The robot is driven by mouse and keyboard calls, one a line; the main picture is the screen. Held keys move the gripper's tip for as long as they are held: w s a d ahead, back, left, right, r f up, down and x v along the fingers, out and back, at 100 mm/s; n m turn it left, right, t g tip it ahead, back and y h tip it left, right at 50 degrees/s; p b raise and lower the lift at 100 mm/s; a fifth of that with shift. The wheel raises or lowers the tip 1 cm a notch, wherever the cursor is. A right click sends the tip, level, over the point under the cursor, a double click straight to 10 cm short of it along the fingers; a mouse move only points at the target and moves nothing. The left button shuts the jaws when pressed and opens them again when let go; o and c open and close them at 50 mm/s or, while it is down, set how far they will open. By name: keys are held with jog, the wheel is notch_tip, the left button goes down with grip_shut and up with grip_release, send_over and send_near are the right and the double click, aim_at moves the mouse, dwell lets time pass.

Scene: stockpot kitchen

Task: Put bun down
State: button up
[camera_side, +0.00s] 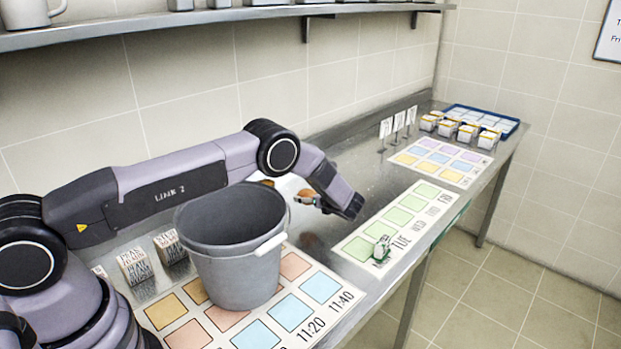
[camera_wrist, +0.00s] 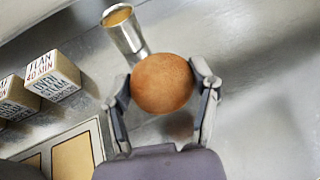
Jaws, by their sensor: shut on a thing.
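A round brown bun (camera_wrist: 163,84) sits between the two fingers of my gripper (camera_wrist: 160,98) in the wrist view. The fingers are shut on its left and right sides. In the side view the bun (camera_side: 307,193) shows small just right of the bucket's rim, with my gripper (camera_side: 308,201) around it, above the steel counter (camera_side: 360,172). The bun appears held above the counter, but the exact height is hard to tell. The bun's underside is hidden in the wrist view.
A grey bucket (camera_side: 240,270) stands on a mat of coloured squares (camera_side: 320,287), close to my arm. A metal cup (camera_wrist: 128,38) and lettered blocks (camera_wrist: 52,76) are nearby. A green-squared mat (camera_side: 398,215) carries a small figure (camera_side: 382,248). Bare steel lies beyond my gripper.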

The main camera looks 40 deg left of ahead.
aim_at(309, 220)
jog(key=shift+f, duration=3.05)
jog(key=shift+f, duration=0.15)
jog(key=o, duration=1.1)
